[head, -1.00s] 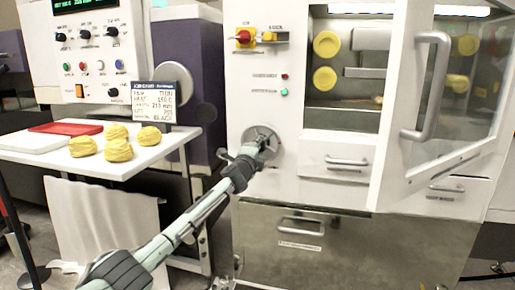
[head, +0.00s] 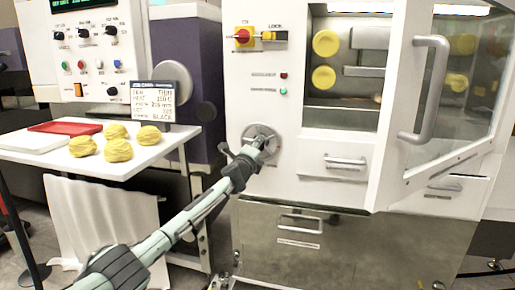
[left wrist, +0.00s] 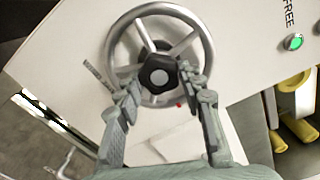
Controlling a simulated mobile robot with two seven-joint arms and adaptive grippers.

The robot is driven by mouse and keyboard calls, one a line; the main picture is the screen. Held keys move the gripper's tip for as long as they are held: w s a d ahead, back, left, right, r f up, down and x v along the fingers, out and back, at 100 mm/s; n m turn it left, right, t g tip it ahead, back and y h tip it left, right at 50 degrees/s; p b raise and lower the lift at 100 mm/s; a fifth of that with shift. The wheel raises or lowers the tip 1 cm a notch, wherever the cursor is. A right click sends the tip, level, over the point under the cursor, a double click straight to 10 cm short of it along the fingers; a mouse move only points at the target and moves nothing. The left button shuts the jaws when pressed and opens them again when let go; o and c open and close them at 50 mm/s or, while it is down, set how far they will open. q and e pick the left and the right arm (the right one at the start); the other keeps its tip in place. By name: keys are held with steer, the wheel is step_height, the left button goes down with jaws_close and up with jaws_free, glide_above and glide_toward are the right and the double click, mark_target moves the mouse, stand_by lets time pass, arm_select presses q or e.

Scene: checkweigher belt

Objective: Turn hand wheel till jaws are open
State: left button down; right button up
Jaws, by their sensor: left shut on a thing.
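The grey hand wheel (head: 275,150) is on the white front panel of the machine, below the red and green lamps. In the left wrist view its metal rim and spokes (left wrist: 204,57) show around a dark central hub (left wrist: 156,73). My left gripper (head: 262,143) reaches the wheel from the lower left. In the left wrist view its fingers (left wrist: 158,82) lie on both sides of the hub, closed on the wheel. Behind the machine's window are yellow round pieces (head: 326,43) and metal bars (head: 364,72); I cannot tell how far any jaws are open. My right gripper is not in view.
The glazed door (head: 460,75) with its big handle (head: 432,85) stands swung out at the right. Drawers (head: 343,166) are right of the wheel. A white table (head: 150,158) with yellow dough-like lumps (head: 119,150) and a red tray (head: 65,128) is at the left.

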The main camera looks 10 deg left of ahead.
arm_select(q)
steer(key=c, duration=1)
jaws_free()
steer(key=shift+o, duration=0.2)
steer(key=s, duration=1.2)
steer(key=shift+a, duration=0.2)
